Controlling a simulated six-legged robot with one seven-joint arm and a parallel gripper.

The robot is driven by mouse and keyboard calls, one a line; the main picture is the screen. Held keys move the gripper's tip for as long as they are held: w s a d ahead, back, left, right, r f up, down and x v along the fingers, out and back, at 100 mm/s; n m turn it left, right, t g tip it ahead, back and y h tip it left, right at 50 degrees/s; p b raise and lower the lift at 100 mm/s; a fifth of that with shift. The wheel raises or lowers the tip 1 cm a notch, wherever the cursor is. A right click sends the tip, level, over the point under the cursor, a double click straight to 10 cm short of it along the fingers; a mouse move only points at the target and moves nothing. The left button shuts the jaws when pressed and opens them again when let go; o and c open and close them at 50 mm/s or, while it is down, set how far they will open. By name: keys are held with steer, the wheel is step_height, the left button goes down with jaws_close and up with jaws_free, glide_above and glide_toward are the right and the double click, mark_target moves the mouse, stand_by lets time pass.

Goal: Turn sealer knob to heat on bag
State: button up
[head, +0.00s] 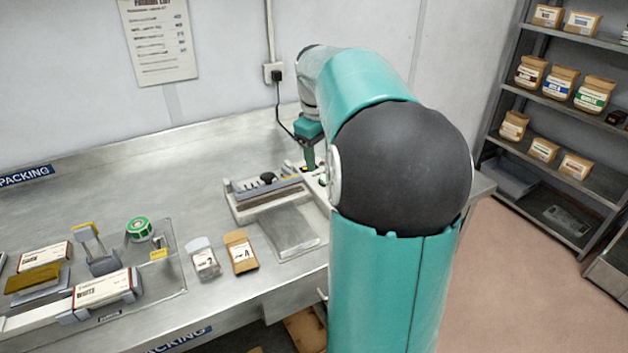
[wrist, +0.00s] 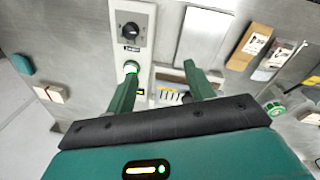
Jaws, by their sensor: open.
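The sealer (head: 262,197) sits on the steel bench, with a flat metal plate (head: 290,230) in front of it. In the wrist view its light side panel carries a black knob (wrist: 131,31) with a pale pointer mark and a small label below. In the head view my gripper (head: 309,160) is over the sealer's right end and the knob is hidden. A brown pouch (head: 241,253) and a clear pouch (head: 204,262) lie left of the plate.
A wall socket (head: 273,73) with a hanging black cable is behind the sealer. A clear tray with boxes and a green tape roll (head: 139,229) is at the bench's left. The bench's back left is clear.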

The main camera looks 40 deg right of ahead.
steer(key=s+d+f, duration=0.2)
steer(key=d, duration=0.6)
steer(key=shift+y, duration=0.4)
steer(key=f, duration=1.3)
steer(key=shift+w+d+f, duration=0.2)
steer(key=shift+d+f, duration=0.05)
steer(key=shift+f, duration=0.1)
steer(key=shift+c, duration=0.2)
steer(key=c, duration=0.9)
